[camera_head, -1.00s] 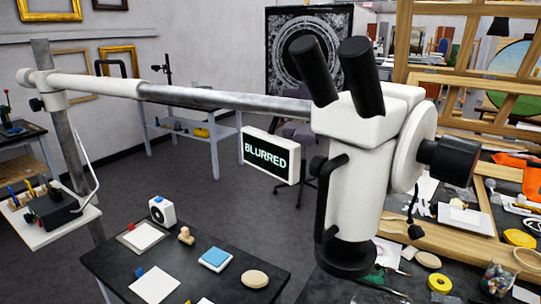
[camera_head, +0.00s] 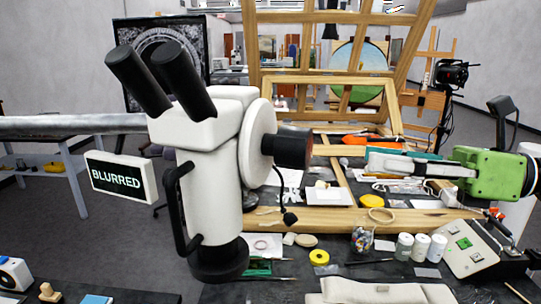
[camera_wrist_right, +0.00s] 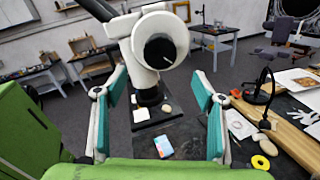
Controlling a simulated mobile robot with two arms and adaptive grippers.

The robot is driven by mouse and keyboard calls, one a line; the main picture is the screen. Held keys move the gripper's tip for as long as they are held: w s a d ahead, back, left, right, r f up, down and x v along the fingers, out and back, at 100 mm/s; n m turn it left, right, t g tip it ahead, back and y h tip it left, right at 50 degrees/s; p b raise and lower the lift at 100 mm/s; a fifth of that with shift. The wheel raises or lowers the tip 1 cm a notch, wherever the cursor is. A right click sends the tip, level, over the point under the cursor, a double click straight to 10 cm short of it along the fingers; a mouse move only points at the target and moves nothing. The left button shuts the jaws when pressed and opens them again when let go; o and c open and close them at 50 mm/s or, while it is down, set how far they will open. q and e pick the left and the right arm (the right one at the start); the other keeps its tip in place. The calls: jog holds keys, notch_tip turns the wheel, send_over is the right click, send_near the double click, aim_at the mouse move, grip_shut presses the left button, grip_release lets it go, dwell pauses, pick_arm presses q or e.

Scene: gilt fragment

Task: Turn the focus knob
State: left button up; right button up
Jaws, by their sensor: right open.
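The white microscope (camera_head: 208,160) with black eyepieces hangs on a grey boom. Its black focus knob (camera_head: 290,148) sticks out to the right from a round white housing. In the right wrist view the knob (camera_wrist_right: 159,53) faces the camera, ahead of the fingers and near the middle. A sign (camera_head: 120,178) beside the microscope reads "BLURRED". My right gripper (camera_head: 372,163), green with grey-and-teal fingers, is to the right of the knob, apart from it and pointing toward it. Its fingers (camera_wrist_right: 158,85) are spread and empty in the wrist view. My left gripper is not in view.
A workbench below holds a wooden frame (camera_head: 330,219), a yellow tape roll (camera_head: 319,257), several small jars (camera_head: 404,247) and a control box with buttons (camera_head: 470,245). The air between the knob and my right gripper looks clear.

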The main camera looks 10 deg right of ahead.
aim_at(310, 152)
jog(key=w+a+n+p, duration=0.1)
jog(key=w+a, duration=0.1)
jog(key=a, duration=0.1)
jog(key=w+a+p, duration=0.2)
jog(key=a, duration=0.2)
jog(key=w+a+n+p, duration=0.1)
jog(key=w+a+p, duration=0.1)
jog(key=a, duration=0.1)
jog(key=shift+w+a+r+n, duration=0.1)
jog(key=shift+w+a+n, duration=0.05)
jog(key=shift+a+n, duration=0.15)
jog(key=shift+w+a+f, duration=0.2)
jog(key=shift+w+a, duration=0.15)
jog(key=shift+a, duration=0.15)
jog(key=c, duration=1.1)
